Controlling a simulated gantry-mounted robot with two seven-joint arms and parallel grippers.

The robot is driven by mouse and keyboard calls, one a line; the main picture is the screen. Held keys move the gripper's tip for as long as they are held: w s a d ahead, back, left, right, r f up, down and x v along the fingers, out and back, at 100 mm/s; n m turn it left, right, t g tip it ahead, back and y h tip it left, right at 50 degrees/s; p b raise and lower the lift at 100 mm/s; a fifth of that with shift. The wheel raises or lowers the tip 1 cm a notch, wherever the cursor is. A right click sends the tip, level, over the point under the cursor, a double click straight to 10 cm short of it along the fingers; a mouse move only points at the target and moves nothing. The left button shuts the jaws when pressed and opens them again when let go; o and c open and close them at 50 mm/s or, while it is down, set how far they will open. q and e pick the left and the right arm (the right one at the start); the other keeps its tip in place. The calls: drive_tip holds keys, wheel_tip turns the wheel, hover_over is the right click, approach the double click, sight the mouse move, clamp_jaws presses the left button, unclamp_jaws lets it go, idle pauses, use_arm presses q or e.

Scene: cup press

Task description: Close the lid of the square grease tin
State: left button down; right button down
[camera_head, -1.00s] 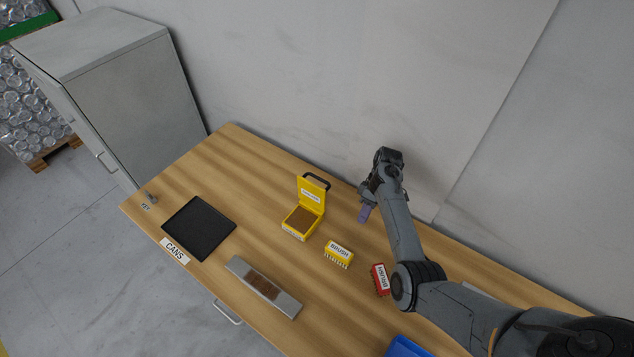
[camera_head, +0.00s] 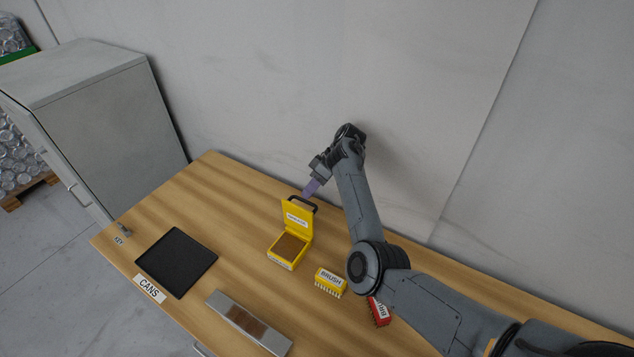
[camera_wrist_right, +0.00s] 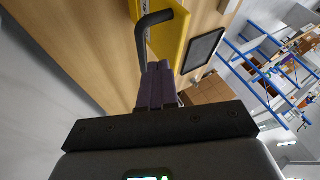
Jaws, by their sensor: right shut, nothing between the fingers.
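The square grease tin (camera_head: 288,247) is yellow and stands on the wooden table with brown grease inside. Its lid (camera_head: 297,220) stands open, upright, with a white label and a dark handle (camera_head: 303,202) on its top edge. My right gripper (camera_head: 310,190) is shut and empty, with purple fingers just above and behind the lid, close to the handle. In the right wrist view the shut fingertips (camera_wrist_right: 158,68) are beside the dark handle (camera_wrist_right: 150,26) and the yellow lid (camera_wrist_right: 170,35); I cannot tell whether they touch. My left gripper is not in view.
A yellow brush (camera_head: 331,281) and a red brush (camera_head: 379,311) lie right of the tin, the red one partly behind my arm. A black tray (camera_head: 177,262), a CANS label (camera_head: 150,288) and a metal strip (camera_head: 248,322) lie left and in front. A grey cabinet (camera_head: 110,110) stands left.

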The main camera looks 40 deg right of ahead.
sight(302, 199)
drive_tip(key=shift+x, duration=2.05)
drive_tip(key=shift+r, duration=0.1)
